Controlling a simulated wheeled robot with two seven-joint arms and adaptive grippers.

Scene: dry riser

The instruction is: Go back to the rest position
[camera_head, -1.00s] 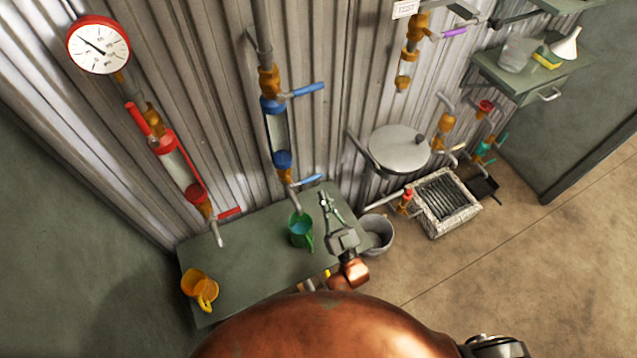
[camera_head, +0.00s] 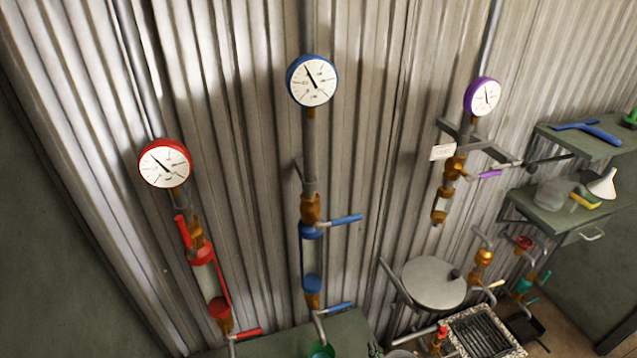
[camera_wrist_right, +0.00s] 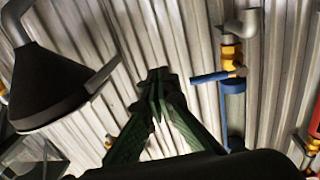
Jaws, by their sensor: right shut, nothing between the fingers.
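My right gripper (camera_wrist_right: 157,78) shows in the right wrist view with its dark green fingers together and nothing between them. It points at the corrugated wall, left of the blue-handled valve (camera_wrist_right: 225,78) in that view. In the head view only a small dark bit of it seems to show at the bottom edge, beside the bench. My left gripper is in neither view.
Red (camera_head: 165,163), blue (camera_head: 312,81) and purple (camera_head: 483,96) gauges hang on the wall above valves. A green bench (camera_head: 350,330), a round grey lid (camera_head: 433,283) and a grill (camera_head: 482,333) are below. Shelves (camera_head: 575,215) stand at right.

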